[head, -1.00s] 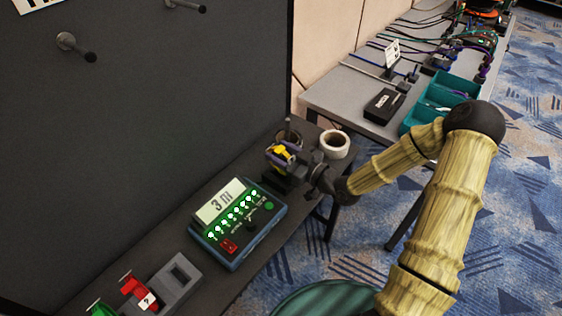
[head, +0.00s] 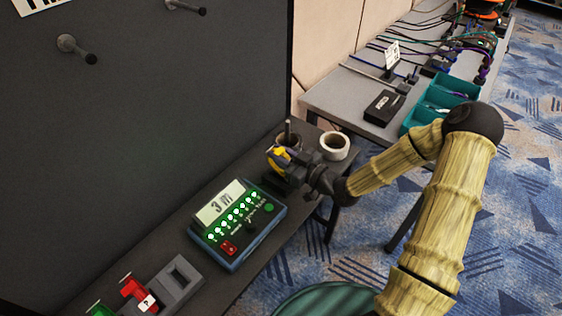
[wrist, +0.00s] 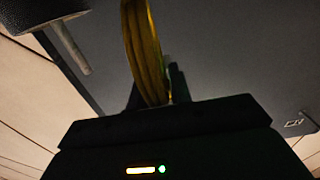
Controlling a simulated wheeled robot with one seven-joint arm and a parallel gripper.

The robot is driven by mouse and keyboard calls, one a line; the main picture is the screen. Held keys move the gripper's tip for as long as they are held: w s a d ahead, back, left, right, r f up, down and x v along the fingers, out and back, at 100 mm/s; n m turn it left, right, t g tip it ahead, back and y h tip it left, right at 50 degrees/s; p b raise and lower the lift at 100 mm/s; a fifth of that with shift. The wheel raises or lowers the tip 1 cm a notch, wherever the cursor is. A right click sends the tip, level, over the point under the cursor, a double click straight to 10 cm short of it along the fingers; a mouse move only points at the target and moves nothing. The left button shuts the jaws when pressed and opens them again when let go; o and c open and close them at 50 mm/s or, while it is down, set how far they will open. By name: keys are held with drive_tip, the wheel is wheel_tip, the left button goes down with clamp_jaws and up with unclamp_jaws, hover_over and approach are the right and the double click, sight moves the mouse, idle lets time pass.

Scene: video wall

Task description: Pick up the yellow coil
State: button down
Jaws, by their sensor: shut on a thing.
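The yellow coil (head: 278,155) is at my gripper (head: 284,162), near the far right end of the dark bench in the head view. The coil also shows in the wrist view (wrist: 146,50) as a looped yellow bundle, seen edge-on, rising from between the jaws. My gripper is shut on it. One finger (wrist: 178,82) shows dark beside the coil; the other is mostly hidden. I cannot tell whether the coil touches the bench.
A white tape roll (head: 334,145) lies right of the gripper, and a dark cup (head: 289,137) stands behind it. A tester box (head: 238,222) with green lights sits to the left. A dark wall panel (head: 150,120) rises behind the bench. A grey table (head: 335,92) stands further back.

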drive_tip(key=shift+r, duration=0.1)
wheel_tip(320, 180, up, 10)
drive_tip(key=shift+f+p, duration=0.1)
drive_tip(key=shift+p, duration=0.45)
idle(1.2)
